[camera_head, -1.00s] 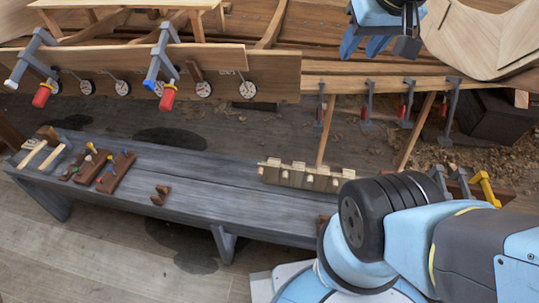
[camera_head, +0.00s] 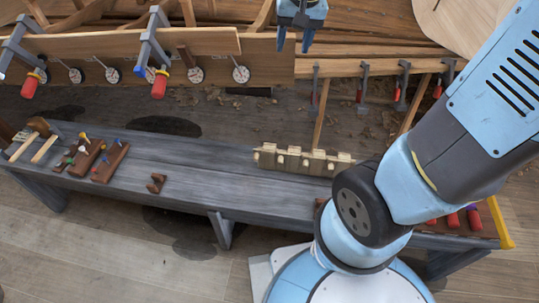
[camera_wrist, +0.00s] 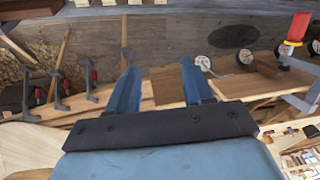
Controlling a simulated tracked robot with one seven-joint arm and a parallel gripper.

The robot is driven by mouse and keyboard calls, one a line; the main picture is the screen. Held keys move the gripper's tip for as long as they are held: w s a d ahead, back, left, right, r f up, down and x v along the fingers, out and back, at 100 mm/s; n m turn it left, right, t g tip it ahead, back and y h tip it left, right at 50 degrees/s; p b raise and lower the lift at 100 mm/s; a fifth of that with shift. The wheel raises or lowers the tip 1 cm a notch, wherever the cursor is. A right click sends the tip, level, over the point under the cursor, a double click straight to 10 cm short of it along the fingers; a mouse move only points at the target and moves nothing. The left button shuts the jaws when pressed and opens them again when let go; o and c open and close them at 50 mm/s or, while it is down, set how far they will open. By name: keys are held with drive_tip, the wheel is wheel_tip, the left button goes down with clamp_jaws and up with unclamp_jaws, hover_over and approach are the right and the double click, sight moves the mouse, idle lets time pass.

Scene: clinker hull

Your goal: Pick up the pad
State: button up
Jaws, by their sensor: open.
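My gripper (camera_head: 293,46) is open and empty at the top of the head view, in front of the right end of the upper plank. Its two blue fingers also show in the wrist view (camera_wrist: 159,68). A small dark brown wooden piece (camera_head: 187,57), which may be the pad, rests at the plank between dials, left of my gripper. It seems to show in the wrist view (camera_wrist: 262,68), right of the fingers. Another small brown notched block (camera_head: 156,183) lies on the grey bench; I cannot tell for sure which is the pad.
Clamps with red handles (camera_head: 158,85) hold the plank (camera_head: 270,55) at left. More clamps (camera_head: 402,85) hang on the hull at right. The bench (camera_head: 215,185) carries a mallet (camera_head: 40,126), boards with coloured tools (camera_head: 110,162) and a notched rack (camera_head: 300,160). Its middle is mostly clear.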

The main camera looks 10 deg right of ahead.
drive_tip(key=w+a+f+m+g+h, duration=0.1)
drive_tip(key=w+a+f, duration=0.25)
drive_tip(key=f, duration=0.45)
drive_tip(key=w+a+f+g, duration=0.1)
drive_tip(key=w+a+f, duration=0.25)
drive_tip(key=f, duration=0.35)
drive_tip(key=m+g+h, duration=0.1)
drive_tip(key=g+h, duration=0.1)
approach(255, 156)
drive_tip(key=shift+x, duration=5.7)
drive_tip(key=shift+r, duration=0.1)
clamp_jaws()
drive_tip(key=shift+s, duration=0.1)
